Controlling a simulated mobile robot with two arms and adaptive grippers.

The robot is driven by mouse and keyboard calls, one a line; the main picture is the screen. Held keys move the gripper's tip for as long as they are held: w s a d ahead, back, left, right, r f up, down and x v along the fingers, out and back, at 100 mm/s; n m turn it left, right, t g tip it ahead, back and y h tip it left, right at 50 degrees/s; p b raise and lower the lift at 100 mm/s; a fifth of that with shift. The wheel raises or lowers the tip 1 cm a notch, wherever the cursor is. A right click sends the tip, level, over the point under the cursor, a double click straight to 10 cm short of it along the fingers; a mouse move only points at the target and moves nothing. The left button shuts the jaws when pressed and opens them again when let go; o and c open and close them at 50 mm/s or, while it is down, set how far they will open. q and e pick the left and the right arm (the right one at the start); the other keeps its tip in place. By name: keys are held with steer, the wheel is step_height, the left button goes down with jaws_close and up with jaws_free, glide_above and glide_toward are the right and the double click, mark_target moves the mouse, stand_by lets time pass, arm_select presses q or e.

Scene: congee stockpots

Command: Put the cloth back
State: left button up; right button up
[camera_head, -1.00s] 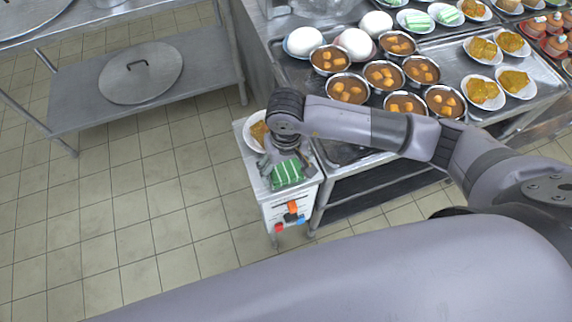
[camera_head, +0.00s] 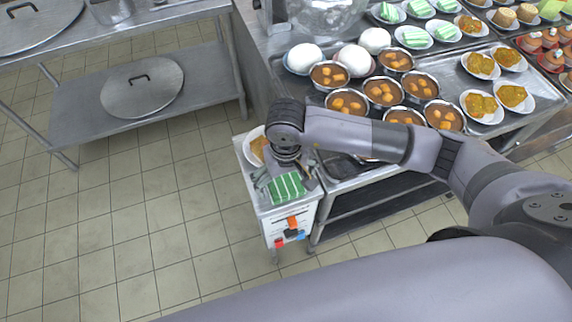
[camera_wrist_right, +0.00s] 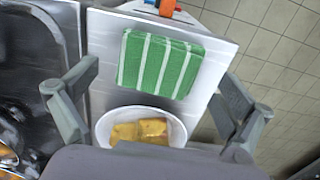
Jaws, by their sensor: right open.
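The cloth (camera_head: 285,188) is green with white stripes and folded into a flat block. It lies on top of a small white stand (camera_head: 252,178). In the right wrist view the cloth (camera_wrist_right: 160,63) lies ahead, between the lines of the two fingers. My right gripper (camera_head: 287,177) is open and empty above the stand, at the cloth's far edge. In the right wrist view the fingers (camera_wrist_right: 160,85) are spread wide on both sides, apart from the cloth. My left gripper is not in view.
A white bowl (camera_wrist_right: 153,114) of yellow food sits on the stand close behind the cloth. A steel table (camera_head: 345,182) with several bowls and plates adjoins on the right. Orange, red and blue items (camera_head: 290,232) hang on the stand's front. Floor left of the stand is clear.

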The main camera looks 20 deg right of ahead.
mark_target(286, 185)
step_height(286, 185, up, 11)
steer(key=b, duration=0.2)
steer(key=shift+f, duration=0.15)
stand_by(0.3)
